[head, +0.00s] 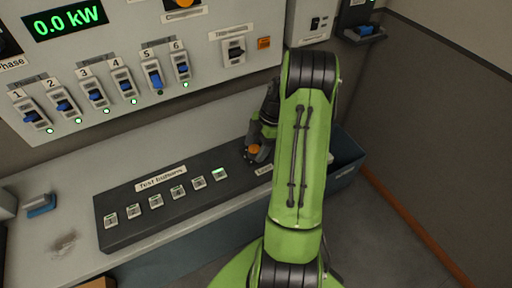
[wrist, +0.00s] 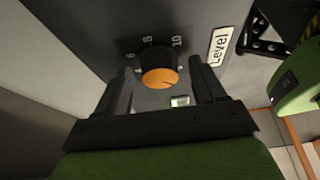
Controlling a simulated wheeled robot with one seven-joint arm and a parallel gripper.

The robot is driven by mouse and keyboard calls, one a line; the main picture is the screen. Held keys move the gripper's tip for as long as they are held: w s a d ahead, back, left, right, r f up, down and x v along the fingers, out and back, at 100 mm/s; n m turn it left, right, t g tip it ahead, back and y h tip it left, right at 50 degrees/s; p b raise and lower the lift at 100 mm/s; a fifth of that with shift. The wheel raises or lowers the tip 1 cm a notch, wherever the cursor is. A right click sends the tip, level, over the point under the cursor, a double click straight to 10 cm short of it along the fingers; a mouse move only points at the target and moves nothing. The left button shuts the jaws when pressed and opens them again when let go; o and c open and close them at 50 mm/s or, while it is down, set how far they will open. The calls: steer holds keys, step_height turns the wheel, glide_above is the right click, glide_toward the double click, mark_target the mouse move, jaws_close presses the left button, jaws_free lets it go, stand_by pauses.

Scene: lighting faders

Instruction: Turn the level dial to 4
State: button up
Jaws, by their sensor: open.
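The level dial is a dark knob with an orange cap (wrist: 160,78), standing on the dark panel. The numbers 6, 8 and 10 show along its far side in the wrist view, and a small dark mark lies on the cap's right part; the reading is unclear. A white "Level" label (wrist: 221,46) is to its right. My gripper (wrist: 161,68) is open, with one finger on each side of the dial; whether they touch it I cannot tell. In the head view the orange cap (head: 254,149) shows beside my gripper, partly hidden by my green arm.
A row of test buttons (head: 171,194) lies left of the dial on the dark box (head: 120,240); the rightmost glows green. Several blue switches (head: 96,95) and a 0.0 kW display (head: 65,19) are on the wall panel. A blue-handled object (head: 41,205) lies on the bench.

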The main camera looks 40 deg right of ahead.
steer(key=shift+c, duration=0.4)
steer(key=c, duration=1)
steer(key=shift+o, duration=0.2)
steer(key=shift+m, duration=0.3)
steer(key=m+t+b, duration=0.1)
steer(key=m, duration=0.1)
steer(key=m+h+b, duration=0.1)
steer(key=m, duration=0.1)
steer(key=shift+s+t+b, duration=0.1)
steer(key=shift+t+b, duration=0.3)
steer(key=m+h+b, duration=0.1)
steer(key=m, duration=0.2)
steer(key=m+t+b, duration=0.1)
steer(key=m+b, duration=0.1)
steer(key=shift+a+m+h, duration=0.2)
steer(key=shift+m+h, duration=0.2)
steer(key=m+h+b, duration=0.1)
steer(key=m, duration=0.1)
steer(key=m+h+b, duration=0.1)
steer(key=m, duration=0.2)
steer(key=shift+a+t, duration=0.15)
steer(key=shift+t, duration=0.15)
steer(key=m+h, duration=0.1)
steer(key=m, duration=0.2)
steer(key=m+h+b, duration=0.1)
steer(key=m, duration=0.2)
steer(key=shift+a+g, duration=0.15)
steer(key=shift+g, duration=0.25)
